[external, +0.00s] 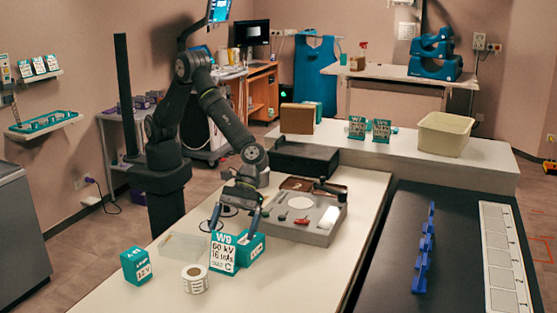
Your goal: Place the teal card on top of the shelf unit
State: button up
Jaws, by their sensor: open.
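A teal card (223,254) printed "W9 60 kV 16 mAs C" stands upright near the front of the white table, against a teal holder or box (250,248). My gripper (235,225) is open and points down just above and behind the card, with one finger to each side. I cannot tell if a finger touches it. A light shelf unit (112,117) with small purple items on it stands behind my arm at the left, partly hidden by it. Similar teal cards (357,127) stand on the white bench at the back.
A teal box (136,266), a label roll (195,279) and a clear block (184,246) are left of the card. A grey instrument tray (318,235) lies to its right. A cream bin (444,134) stands on the back bench. The table's front right is clear.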

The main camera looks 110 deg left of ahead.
aim_at(225, 238)
jog(key=x, duration=0.2)
jog(key=shift+d+f, duration=0.25)
jog(key=shift+s+d+f, duration=0.1)
jog(key=shift+d+f, duration=0.1)
jog(key=shift+d, duration=0.3)
jog(key=x, duration=0.4)
jog(key=shift+d+r, duration=0.15)
jog(key=shift+d, duration=0.15)
jog(key=c, duration=1.2)
jog(key=shift+o, duration=0.2)
jog(key=shift+r, duration=0.1)
jog(key=shift+r, duration=0.6)
notch_tip(225, 238, up, 3)
jog(key=shift+f, duration=0.15)
jog(key=s+d+r, duration=0.3)
jog(key=s+r, duration=0.4)
jog(key=s, duration=0.4)
jog(key=shift+d, duration=0.35)
